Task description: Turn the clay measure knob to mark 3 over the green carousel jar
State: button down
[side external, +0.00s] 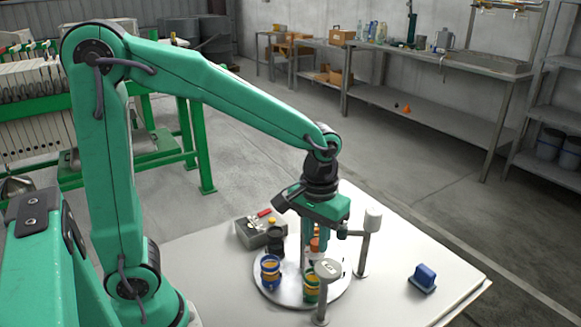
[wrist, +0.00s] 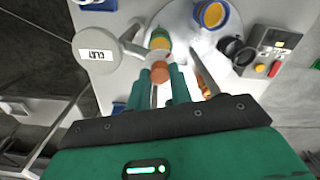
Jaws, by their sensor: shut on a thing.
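The clay-coloured measure knob (wrist: 160,72) is between my gripper's (wrist: 162,80) two green fingertips, which are shut on it. In the side view the knob shows as a small orange patch (side external: 315,243) between the fingers of my gripper (side external: 314,250), which points down. The green carousel jar (side external: 312,285) stands on the white round carousel (side external: 283,300), and in the wrist view it shows just beyond the knob (wrist: 159,36). No mark on the knob can be read, so its setting cannot be told.
A blue jar (side external: 270,268) and a black jar (side external: 275,240) also stand on the carousel. A grey control box (side external: 256,235) stands behind. A blue block (side external: 423,277) lies right, with clear table between.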

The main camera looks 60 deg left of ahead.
jog(key=m, duration=0.4)
jog(key=shift+m, duration=0.3)
jog(key=m, duration=0.4)
jog(key=shift+m, duration=0.3)
jog(key=m, duration=0.4)
jog(key=shift+m, duration=0.3)
jog(key=m, duration=0.4)
jog(key=shift+m, duration=0.3)
jog(key=c, duration=1.3)
grip_release()
jog(key=shift+o, duration=0.2)
